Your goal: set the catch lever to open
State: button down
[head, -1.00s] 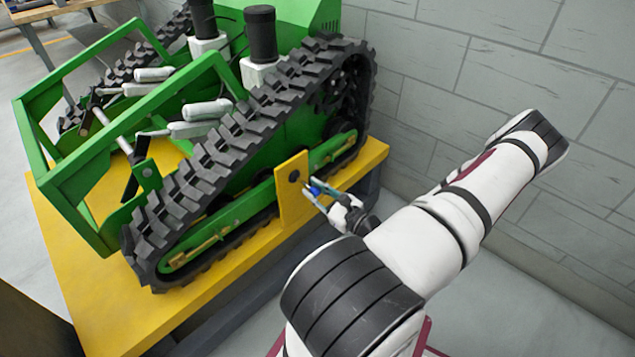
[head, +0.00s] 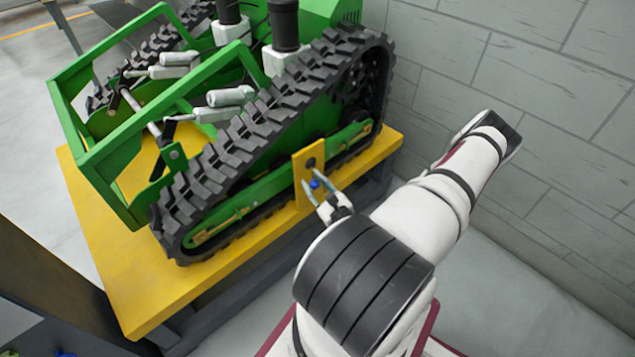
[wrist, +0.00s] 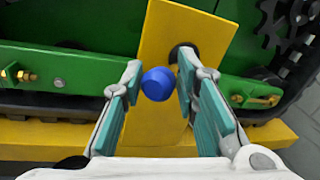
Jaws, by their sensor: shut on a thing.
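The catch lever shows as a blue round knob (head: 315,184) in front of an upright yellow plate (head: 310,195) on the side of the green tracked carrier. In the wrist view the knob (wrist: 158,84) sits between my fingertips, before the yellow plate (wrist: 158,125). The lever's shaft is hidden behind the knob. My gripper (head: 317,186) is shut on the knob, one finger on each side. It also shows in the wrist view (wrist: 159,82). A dark round hole or pivot (wrist: 183,54) lies in the plate just above and right of the knob.
The green carrier (head: 115,150) with black tracks (head: 215,180) stands on a yellow platform (head: 130,290). A grey block wall (head: 540,90) is close behind and right of my arm. Grey floor (head: 500,310) is clear at lower right. A dark post stands at lower left.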

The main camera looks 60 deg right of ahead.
jog(key=shift+w+a, duration=0.2)
jog(key=shift+a, duration=0.05)
jog(key=c, duration=1.4)
grip_release()
jog(key=shift+d, duration=0.1)
jog(key=shift+s, duration=0.1)
jog(key=v, duration=1.2)
